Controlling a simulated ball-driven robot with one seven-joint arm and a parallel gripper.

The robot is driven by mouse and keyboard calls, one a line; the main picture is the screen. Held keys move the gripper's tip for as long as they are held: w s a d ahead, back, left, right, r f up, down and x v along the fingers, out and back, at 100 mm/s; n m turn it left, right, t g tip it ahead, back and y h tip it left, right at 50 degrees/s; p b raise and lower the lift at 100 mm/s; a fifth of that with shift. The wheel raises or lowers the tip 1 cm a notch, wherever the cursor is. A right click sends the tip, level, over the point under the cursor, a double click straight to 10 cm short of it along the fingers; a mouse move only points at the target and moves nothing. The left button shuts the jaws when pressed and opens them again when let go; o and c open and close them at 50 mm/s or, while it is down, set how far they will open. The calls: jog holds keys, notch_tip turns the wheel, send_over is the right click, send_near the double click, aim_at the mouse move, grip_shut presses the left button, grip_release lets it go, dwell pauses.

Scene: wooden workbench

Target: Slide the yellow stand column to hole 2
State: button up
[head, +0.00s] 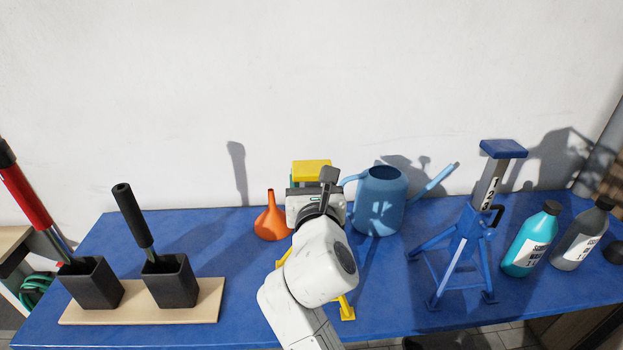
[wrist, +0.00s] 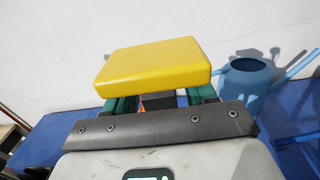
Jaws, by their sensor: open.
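The yellow stand's top plate (head: 312,166) shows just beyond my gripper in the head view; my arm hides most of the stand, and a yellow foot (head: 346,308) shows below it. In the wrist view the yellow plate (wrist: 152,72) fills the middle. My gripper (wrist: 160,103) is open, its two green fingers apart and reaching under the plate, one toward each side. The column and its holes are hidden, so I cannot tell whether the fingers touch it or which hole is in use.
An orange funnel (head: 271,219) stands close left, a blue watering can (head: 380,205) close right. A blue stand (head: 462,240) and bottles (head: 532,240) are farther right. Two black holders (head: 170,281) with tools sit on a board at left. Blue bench is clear between holders and funnel.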

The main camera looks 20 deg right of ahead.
jog(key=shift+s, duration=0.1)
jog(key=b+v, duration=0.1)
jog(key=v, duration=0.9)
jog(key=shift+s+a, duration=0.1)
jog(key=shift+s, duration=0.2)
jog(key=s+d+f+m+g+y, duration=0.1)
jog(key=s+d+f+m+g, duration=0.45)
jog(key=f+m, duration=0.45)
jog(key=s+d+f+m+g, duration=0.4)
jog(key=s+d+f+m, duration=0.3)
jog(key=f, duration=0.5)
jog(key=s+a+f+m+g+y, duration=0.1)
jog(key=s+f+m+g+y, duration=0.1)
jog(key=s+f+m, duration=0.3)
jog(key=s+a+f+m+g+y, duration=0.1)
jog(key=s+f+m+g, duration=0.3)
jog(key=s+m, duration=0.7)
notch_tip(320, 180, down, 2)
jog(key=shift+s+f+g+y, duration=0.1)
jog(key=shift+s+g+y, duration=0.25)
jog(key=shift+s+y, duration=0.35)
